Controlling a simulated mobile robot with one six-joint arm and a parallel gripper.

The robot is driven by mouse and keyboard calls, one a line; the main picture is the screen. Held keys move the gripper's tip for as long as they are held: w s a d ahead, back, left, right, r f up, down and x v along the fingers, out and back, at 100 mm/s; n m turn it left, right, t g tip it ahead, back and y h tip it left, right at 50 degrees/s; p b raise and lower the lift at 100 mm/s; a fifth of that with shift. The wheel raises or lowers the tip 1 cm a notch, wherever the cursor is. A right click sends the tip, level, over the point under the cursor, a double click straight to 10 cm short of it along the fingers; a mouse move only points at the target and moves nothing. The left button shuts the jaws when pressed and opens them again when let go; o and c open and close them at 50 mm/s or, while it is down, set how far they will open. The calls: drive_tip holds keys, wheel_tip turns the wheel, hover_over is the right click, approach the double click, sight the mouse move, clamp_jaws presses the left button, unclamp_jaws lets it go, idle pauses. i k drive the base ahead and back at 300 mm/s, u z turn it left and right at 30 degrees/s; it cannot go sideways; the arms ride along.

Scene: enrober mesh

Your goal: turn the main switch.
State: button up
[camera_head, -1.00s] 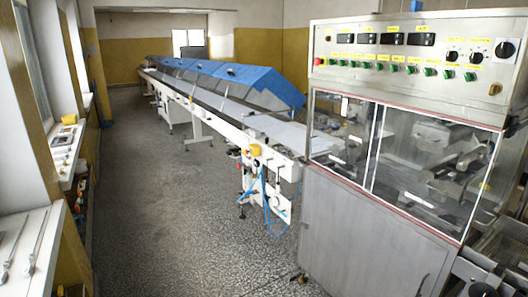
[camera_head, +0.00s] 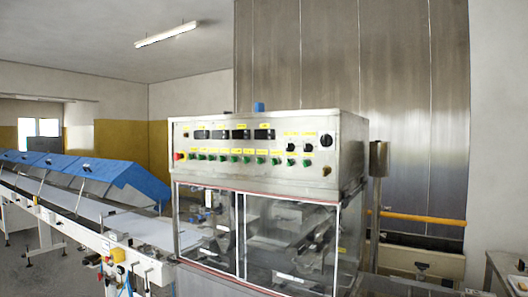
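The control panel (camera_head: 255,163) is the steel front on top of a machine with clear windows. A large black rotary switch (camera_head: 326,140) sits at its upper right corner; it looks like the main switch, but its handle position is too small to tell. Two smaller black knobs (camera_head: 299,147) are to its left. A row of green buttons (camera_head: 234,159) runs below the dark displays (camera_head: 231,134), with a red button (camera_head: 178,156) at the left end. My gripper is not in view.
The clear-windowed enclosure (camera_head: 262,238) stands below the panel. A long conveyor (camera_head: 110,217) with blue covers (camera_head: 124,176) runs away to the left. A steel post (camera_head: 377,215) and a yellow rail (camera_head: 420,217) are at the right. A table (camera_head: 508,266) stands at the far right.

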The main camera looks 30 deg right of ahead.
sight(326, 140)
drive_tip(key=u, duration=0.25)
drive_tip(key=k, duration=0.85)
drive_tip(key=u, duration=0.55)
drive_tip(key=k, duration=0.5)
drive_tip(key=u, duration=0.05)
drive_tip(key=i, duration=1.6)
drive_tip(key=z, duration=0.4)
